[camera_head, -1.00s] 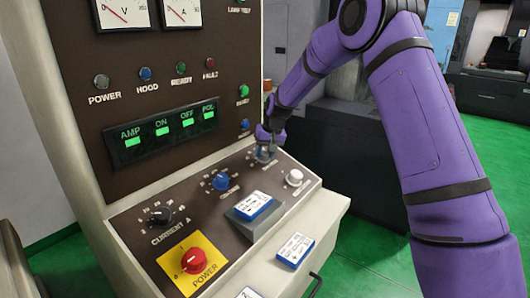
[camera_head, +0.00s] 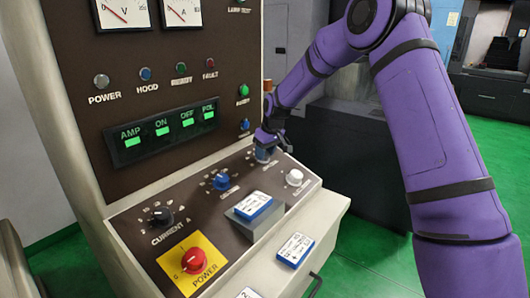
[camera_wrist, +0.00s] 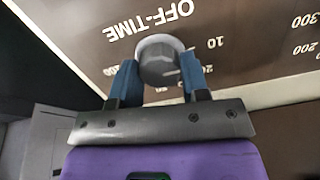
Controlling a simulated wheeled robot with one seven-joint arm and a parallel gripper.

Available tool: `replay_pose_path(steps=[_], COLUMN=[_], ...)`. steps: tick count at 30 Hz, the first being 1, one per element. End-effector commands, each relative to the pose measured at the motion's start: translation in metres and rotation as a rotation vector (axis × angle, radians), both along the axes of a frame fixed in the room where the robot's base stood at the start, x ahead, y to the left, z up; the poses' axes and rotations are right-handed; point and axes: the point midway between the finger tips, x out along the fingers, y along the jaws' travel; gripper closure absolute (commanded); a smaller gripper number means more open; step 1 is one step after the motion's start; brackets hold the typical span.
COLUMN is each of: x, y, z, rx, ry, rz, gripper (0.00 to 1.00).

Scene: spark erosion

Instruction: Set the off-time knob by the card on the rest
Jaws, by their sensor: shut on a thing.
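The grey off-time knob (camera_wrist: 160,58) sits below the OFF-TIME label on the dark panel in the wrist view. My gripper (camera_wrist: 159,78) has its two blue fingers on either side of the knob, shut on it. A light pointer mark shows on the knob's lower right; its exact setting is hard to tell. In the head view my gripper (camera_head: 264,152) mostly hides that knob at the panel's back. A blue-edged white card (camera_head: 252,206) lies on the grey rest (camera_head: 243,228); its writing is too small to read.
A blue knob (camera_head: 221,181), a white knob (camera_head: 295,177), a black current knob (camera_head: 160,217) and a red power switch (camera_head: 194,261) share the panel. Other cards (camera_head: 295,250) (camera_head: 248,294) lie on the front ledge. A green-lit display (camera_head: 160,132) is above.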

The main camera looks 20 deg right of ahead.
Motion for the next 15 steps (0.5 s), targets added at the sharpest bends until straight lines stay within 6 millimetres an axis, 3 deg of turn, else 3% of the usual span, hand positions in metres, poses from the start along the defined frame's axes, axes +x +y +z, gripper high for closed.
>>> replay_pose_path(steps=[11,12,15], x=[0.0002,0.0002,0.0002], y=[-0.0003,-0.0003,-0.0003], z=[0.0002,0.0002,0.0002], rx=[-0.002,-0.002,-0.002], ry=[-0.001,-0.001,-0.001], rz=[0.005,0.005,0.004], gripper=[0.82,0.51,0.32])
